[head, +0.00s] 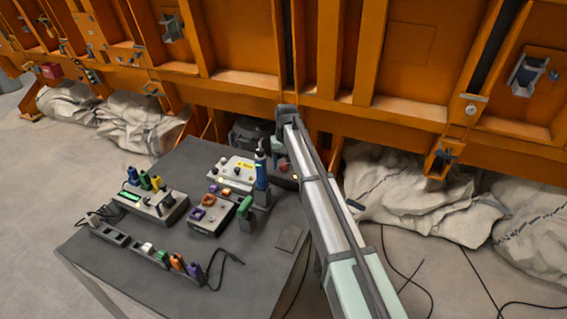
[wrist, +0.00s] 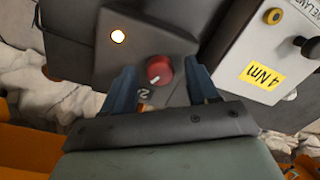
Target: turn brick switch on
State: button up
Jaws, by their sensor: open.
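In the wrist view, the red knob (wrist: 159,69) with a white pointer mark sits on the sloped face of a dark grey box (wrist: 140,38). My gripper (wrist: 160,80) is open, with one blue finger on each side of the knob. The fingers look apart from the knob; how deep they reach is hard to tell. Part of a white label shows below the knob. In the head view, the dark box (head: 284,172) is at the table's back edge, partly hidden by my arm.
Beside the box is a white panel (wrist: 245,50) with a yellow "4 Nm" label and knobs. On the grey table (head: 130,264) stand a blue-handled tool (head: 261,172), a green-handled tool (head: 245,208), control boxes and a power strip (head: 130,246). Orange steel framing (head: 235,85) rises behind.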

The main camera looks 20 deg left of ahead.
aim_at(285, 165)
notch_tip(285, 165, up, 14)
jog(key=shift+w+d+f, duration=0.15)
jog(key=shift+d, duration=0.15)
dwell(0.6)
jog(key=s+d+f+m, duration=0.1)
jog(key=s+d+f, duration=0.1)
jog(key=d+f, duration=0.85)
jog(key=s+d+f+m, duration=0.2)
jog(key=d+f, duration=0.6)
jog(key=d, duration=0.6)
jog(key=s+d+f+m, duration=0.1)
jog(key=s+d+f, duration=0.4)
jog(key=d, duration=0.3)
jog(key=s+d+f+m, duration=0.1)
jog(key=s+d+f, duration=0.35)
jog(key=d, duration=0.25)
jog(key=s+d+f+m, duration=0.1)
jog(key=s+d+f, duration=0.3)
jog(key=s+d, duration=0.3)
jog(key=s+d+f+g, duration=0.1)
jog(key=s+f+g, duration=0.1)
jog(key=s+f, duration=0.5)
jog(key=s+d+f+g, duration=0.2)
jog(key=s+f, duration=0.6)
jog(key=s, duration=0.7)
jog(key=s+d+f+g, duration=0.2)
jog(key=s+f, duration=0.5)
jog(key=s, duration=0.4)
jog(key=shift+s+f+h, duration=0.15)
jog(key=shift+h, duration=0.15)
